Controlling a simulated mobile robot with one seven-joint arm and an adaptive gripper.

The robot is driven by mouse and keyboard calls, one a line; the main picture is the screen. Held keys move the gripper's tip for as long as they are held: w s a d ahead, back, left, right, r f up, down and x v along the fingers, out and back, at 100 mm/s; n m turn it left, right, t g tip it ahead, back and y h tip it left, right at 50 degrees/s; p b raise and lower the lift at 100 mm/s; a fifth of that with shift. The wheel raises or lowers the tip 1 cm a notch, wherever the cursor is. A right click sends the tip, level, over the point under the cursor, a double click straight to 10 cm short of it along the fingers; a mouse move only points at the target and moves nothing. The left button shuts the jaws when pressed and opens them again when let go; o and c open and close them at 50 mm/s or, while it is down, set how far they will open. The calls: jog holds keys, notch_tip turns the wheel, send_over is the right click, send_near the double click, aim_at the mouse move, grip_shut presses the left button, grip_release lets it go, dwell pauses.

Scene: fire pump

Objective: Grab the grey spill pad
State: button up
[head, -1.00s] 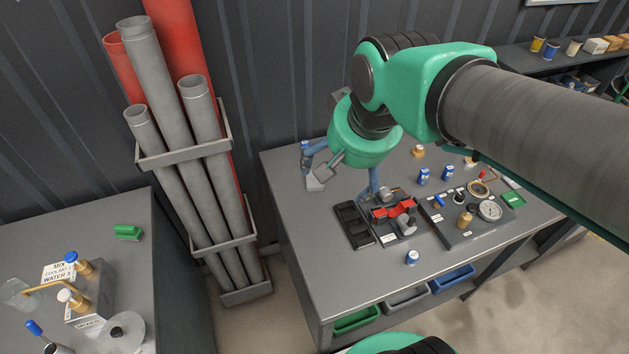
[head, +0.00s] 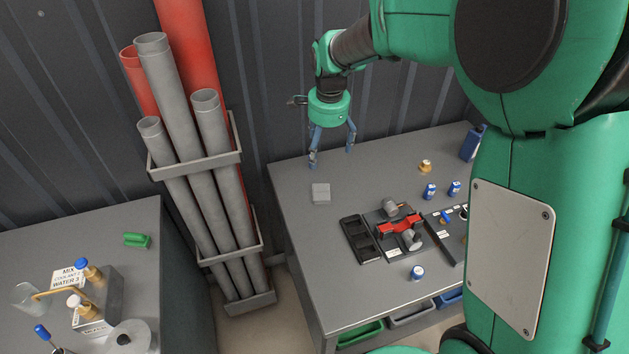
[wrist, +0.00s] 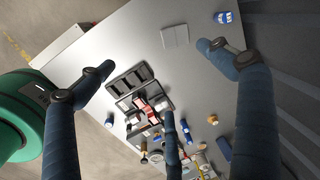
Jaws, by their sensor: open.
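The grey spill pad (head: 321,193) lies flat on the left part of the grey workbench (head: 300,240) in the head view. It also shows in the wrist view as a pale grey square (wrist: 175,34) near the top, between the fingers and beyond their tips. My gripper (head: 332,158) is open and empty, with blue fingers spread. It hangs above the bench, behind and a little above the pad, and does not touch it.
A black tray (head: 345,222) and a red-handled part (head: 400,224) sit to the right of the pad. Blue-and-white cans (head: 430,191) stand farther right. A rack of grey pipes (head: 212,120) stands left of the bench. The bench around the pad is clear.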

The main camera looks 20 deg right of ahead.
jog(key=w+d+f+m+g, duration=0.1)
jog(key=w+d+f+m, duration=0.2)
jog(key=f, duration=1.1)
jog(key=w+m, duration=0.2)
jog(key=w, duration=0.3)
jog(key=shift+w+m+g+p, duration=0.3)
jog(key=shift+w+m+p, duration=0.05)
jog(key=shift+m, duration=0.05)
jog(key=b, duration=0.1)
send_over(323, 192)
jog(key=shift+w+f, duration=0.2)
jog(key=shift+f, duration=4.1)
jog(key=shift+f+b, duration=0.5)
jog(key=shift+f, duration=2.1)
jog(key=c, duration=1.3)
